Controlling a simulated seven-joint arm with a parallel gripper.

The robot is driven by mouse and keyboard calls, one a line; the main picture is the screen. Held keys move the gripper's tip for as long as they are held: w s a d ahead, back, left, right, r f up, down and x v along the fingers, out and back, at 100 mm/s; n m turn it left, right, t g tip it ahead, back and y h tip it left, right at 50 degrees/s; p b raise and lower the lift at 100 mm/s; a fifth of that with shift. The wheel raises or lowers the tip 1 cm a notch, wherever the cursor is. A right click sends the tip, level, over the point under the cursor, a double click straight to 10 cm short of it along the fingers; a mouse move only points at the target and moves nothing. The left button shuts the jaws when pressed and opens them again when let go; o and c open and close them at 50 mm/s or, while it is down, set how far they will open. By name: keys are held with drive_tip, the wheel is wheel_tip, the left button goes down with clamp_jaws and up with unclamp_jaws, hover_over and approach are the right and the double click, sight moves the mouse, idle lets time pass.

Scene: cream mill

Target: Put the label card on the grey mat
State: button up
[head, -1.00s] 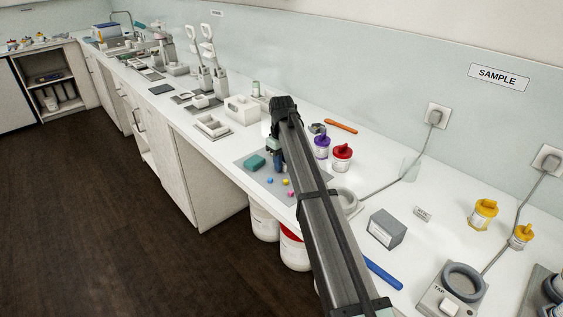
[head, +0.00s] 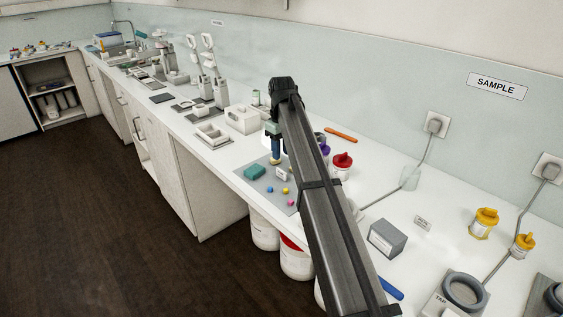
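The grey mat (head: 262,187) lies on the white counter, partly hidden by my arm. A small white card-like piece with dark marks (head: 283,174) shows on the mat, just below and right of my fingertips; it looks like the label card. My gripper (head: 276,161) points down over the back part of the mat. Its fingers look apart from the white piece, but their gap is too small to make out.
A teal block (head: 255,173) and several coloured beads (head: 285,190) are on the mat. A red-lidded jar (head: 342,165) and a purple one (head: 325,149) stand right of my arm. White trays (head: 212,134) stand left of the mat. Cables cross the counter at right.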

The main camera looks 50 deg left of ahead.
drive_tip(key=shift+r, duration=1.8)
